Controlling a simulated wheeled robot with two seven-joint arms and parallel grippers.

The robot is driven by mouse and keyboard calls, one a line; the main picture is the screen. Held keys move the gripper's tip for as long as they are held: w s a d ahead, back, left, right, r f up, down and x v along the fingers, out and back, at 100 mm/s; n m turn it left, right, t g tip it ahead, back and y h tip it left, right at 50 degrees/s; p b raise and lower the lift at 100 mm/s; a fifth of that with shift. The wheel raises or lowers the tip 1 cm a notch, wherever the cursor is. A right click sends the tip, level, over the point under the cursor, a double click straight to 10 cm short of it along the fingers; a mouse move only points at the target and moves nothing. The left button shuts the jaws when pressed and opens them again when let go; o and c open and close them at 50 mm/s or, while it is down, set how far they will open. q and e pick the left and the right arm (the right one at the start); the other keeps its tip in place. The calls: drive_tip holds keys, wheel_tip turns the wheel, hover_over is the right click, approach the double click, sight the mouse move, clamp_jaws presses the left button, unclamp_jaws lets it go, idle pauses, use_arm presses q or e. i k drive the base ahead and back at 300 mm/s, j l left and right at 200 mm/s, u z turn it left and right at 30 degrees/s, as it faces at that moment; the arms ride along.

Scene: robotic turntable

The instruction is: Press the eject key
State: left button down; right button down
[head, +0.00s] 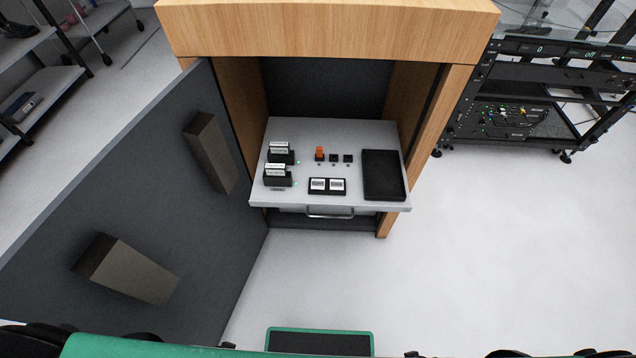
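A row of small keys stands on a pulled-out light grey shelf (325,197) in a wooden cabinet. The left one is an orange key (319,153), taller than the others. A middle black key (333,158) and a right black key (348,158) are beside it. Their labels are too small to read, so I cannot tell which is the eject key. Neither gripper can be made out in the head view.
Two black slotted units, rear (281,156) and front (277,179), stand left of the keys. A black two-window box (327,187) lies in front, a black tray (384,176) at right. The cabinet's dark door (150,190) stands open at left.

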sight(319, 184)
drive_tip(key=i+l+u, duration=0.1)
drive_tip(key=u, duration=0.65)
drive_tip(key=i+l+u, duration=0.1)
drive_tip(key=l+u, duration=0.2)
drive_tip(key=l, duration=0.8)
drive_tip(key=l+u, duration=0.25)
drive_tip(key=l, duration=0.85)
